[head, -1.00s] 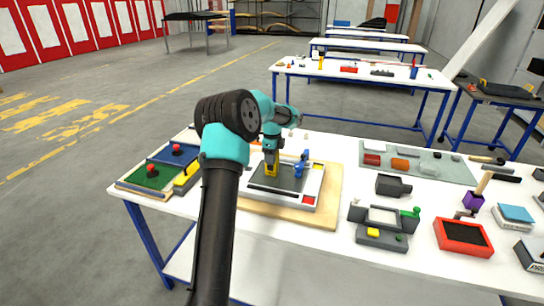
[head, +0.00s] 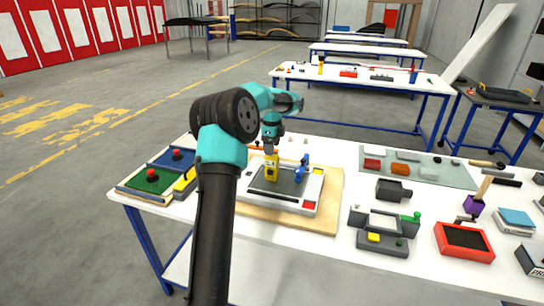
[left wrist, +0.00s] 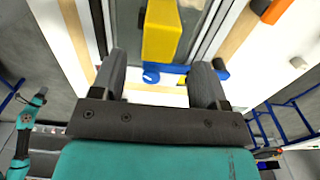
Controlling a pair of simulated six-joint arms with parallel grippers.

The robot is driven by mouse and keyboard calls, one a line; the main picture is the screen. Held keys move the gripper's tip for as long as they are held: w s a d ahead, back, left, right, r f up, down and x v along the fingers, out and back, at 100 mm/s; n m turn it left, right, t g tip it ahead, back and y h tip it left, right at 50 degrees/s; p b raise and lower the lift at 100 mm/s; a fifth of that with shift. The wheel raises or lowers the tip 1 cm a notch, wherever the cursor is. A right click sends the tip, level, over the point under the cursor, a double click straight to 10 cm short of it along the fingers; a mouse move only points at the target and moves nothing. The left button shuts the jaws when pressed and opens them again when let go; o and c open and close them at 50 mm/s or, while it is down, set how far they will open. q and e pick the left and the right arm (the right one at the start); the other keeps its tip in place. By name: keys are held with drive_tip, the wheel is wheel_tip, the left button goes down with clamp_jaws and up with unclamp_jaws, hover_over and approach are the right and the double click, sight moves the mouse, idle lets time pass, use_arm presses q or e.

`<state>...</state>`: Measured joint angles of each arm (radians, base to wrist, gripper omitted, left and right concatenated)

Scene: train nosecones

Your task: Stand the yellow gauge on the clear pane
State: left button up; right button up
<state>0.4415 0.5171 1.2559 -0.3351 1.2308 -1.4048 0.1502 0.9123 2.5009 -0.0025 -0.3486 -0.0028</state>
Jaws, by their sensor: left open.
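The yellow gauge (head: 271,170) stands upright on the grey-looking clear pane (head: 290,184), which sits in a white frame on a light wooden board. My left gripper (head: 270,148) is just above the gauge, pointing down. In the left wrist view my left gripper (left wrist: 161,72) is open, with its two dark fingers apart and nothing held between them. The gauge (left wrist: 162,32) shows beyond the fingertips there, and its foot is hidden from that view. My right gripper is not seen.
A blue clamp-like piece (head: 301,167) is on the frame, close right of the gauge. A red block (head: 309,205) is at the frame's front corner. Green and blue plates with red knobs (head: 152,176) lie to the left. A grey fixture (head: 382,242) stands to the right.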

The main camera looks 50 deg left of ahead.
use_arm(q)
wheel_tip(320, 180, up, 5)
drive_tip(key=shift+r, duration=0.1)
idle(0.6)
